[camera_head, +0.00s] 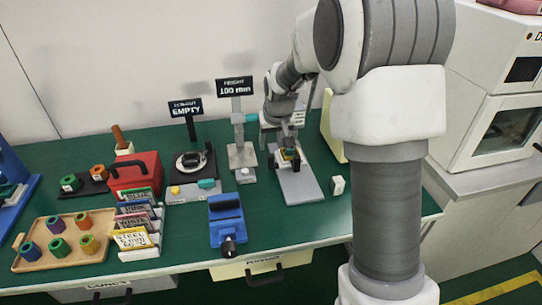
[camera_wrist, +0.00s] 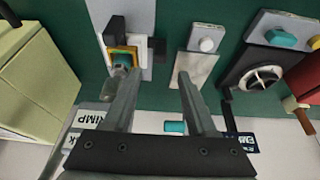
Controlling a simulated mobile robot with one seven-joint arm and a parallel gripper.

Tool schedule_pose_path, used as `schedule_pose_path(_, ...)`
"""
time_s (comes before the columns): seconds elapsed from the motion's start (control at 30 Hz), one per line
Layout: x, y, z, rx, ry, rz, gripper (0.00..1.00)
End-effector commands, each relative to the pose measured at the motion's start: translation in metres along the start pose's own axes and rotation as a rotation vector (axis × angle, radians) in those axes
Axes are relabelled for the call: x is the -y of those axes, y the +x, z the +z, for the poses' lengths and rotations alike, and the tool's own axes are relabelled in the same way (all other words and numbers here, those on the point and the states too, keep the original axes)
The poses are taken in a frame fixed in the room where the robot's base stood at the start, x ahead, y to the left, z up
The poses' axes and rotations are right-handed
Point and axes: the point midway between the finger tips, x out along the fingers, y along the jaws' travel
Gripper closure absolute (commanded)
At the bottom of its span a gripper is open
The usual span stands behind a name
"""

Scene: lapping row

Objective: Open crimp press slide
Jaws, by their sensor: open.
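The crimp press (camera_head: 298,186) stands on the green bench, with a pale grey base plate and a small dark head carrying yellow and teal parts. In the wrist view the crimp press (camera_wrist: 134,16) is at upper left, with a black block, a yellow-orange frame and a teal piece. My gripper (camera_wrist: 158,76) is open and empty. Its left finger lies close beside the yellow frame in that view; I cannot tell if they touch. In the head view my gripper (camera_head: 288,150) hangs over the press head and hides part of it, so the slide's position is unclear.
A height gauge (camera_head: 241,157) stands left of the press, with a runout gauge (camera_head: 193,186) further left. A blue vise (camera_head: 227,220) sits in front. A pale yellow-green box (camera_head: 331,132) is close behind at right. A small white block (camera_head: 337,185) lies right of the base plate.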

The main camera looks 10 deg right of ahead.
Motion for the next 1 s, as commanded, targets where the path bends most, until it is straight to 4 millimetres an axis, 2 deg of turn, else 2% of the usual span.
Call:
schedule_pose_path(0.03, 0.000, 0.014, 0.002, 0.004, 0.000, 0.000, 0.43)
schedule_pose_path(0.1, 0.000, 0.028, 0.002, 0.003, 0.000, 0.000, 0.43)
schedule_pose_path(0.3, 0.000, 0.056, 0.001, 0.002, 0.000, 0.000, 0.43)
schedule_pose_path(0.47, 0.000, 0.065, 0.000, 0.000, 0.000, 0.000, 0.43)
schedule_pose_path(0.73, 0.000, 0.066, 0.000, 0.000, 0.000, 0.000, 0.43)
schedule_pose_path(0.77, 0.000, 0.066, 0.000, 0.000, 0.000, 0.000, 0.44)
schedule_pose_path(1.0, 0.000, 0.065, 0.000, 0.000, 0.000, 0.000, 0.88)
